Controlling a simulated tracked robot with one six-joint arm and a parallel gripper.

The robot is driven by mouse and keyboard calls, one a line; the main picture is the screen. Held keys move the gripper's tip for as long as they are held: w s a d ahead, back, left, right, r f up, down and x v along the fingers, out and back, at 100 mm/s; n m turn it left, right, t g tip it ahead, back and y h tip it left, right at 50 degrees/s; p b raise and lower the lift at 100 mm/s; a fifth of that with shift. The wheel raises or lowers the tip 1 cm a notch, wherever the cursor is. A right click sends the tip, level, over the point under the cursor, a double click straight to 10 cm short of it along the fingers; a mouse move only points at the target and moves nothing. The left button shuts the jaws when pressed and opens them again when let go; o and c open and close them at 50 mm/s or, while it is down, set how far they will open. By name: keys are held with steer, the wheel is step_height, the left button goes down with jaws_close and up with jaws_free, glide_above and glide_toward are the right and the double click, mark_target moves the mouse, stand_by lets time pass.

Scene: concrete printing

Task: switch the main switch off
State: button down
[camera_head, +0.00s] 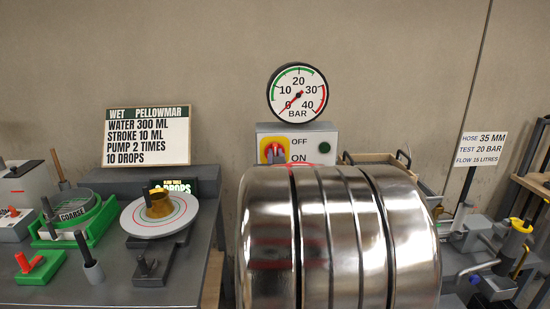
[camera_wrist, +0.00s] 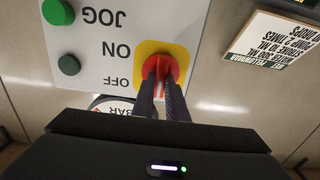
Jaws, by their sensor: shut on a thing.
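The main switch (camera_head: 272,150) is a red knob on a yellow plate on a light grey panel, beside the words OFF and ON. The wrist view shows it upside down, with the red knob (camera_wrist: 160,70) at the middle. My gripper (camera_wrist: 162,78) is shut on the knob, its two dark fingers either side of the red handle. The handle runs roughly up and down in the wrist view. Which label it points to I cannot tell. In the head view, shiny rounded metal in the foreground hides most of my gripper and the panel's lower part.
A round pressure gauge (camera_head: 297,92) stands above the panel, its needle near 0. A recipe sign (camera_head: 147,135) and a table with a round white plate (camera_head: 158,216) are on the left. Hoses and fittings crowd the right.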

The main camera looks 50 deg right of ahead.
steer(key=shift+f, duration=0.15)
steer(key=c, duration=1.8)
jaws_free()
steer(key=shift+o, duration=0.2)
steer(key=v, duration=1.3)
steer(key=shift+s+a, duration=0.3)
steer(key=shift+w, duration=0.1)
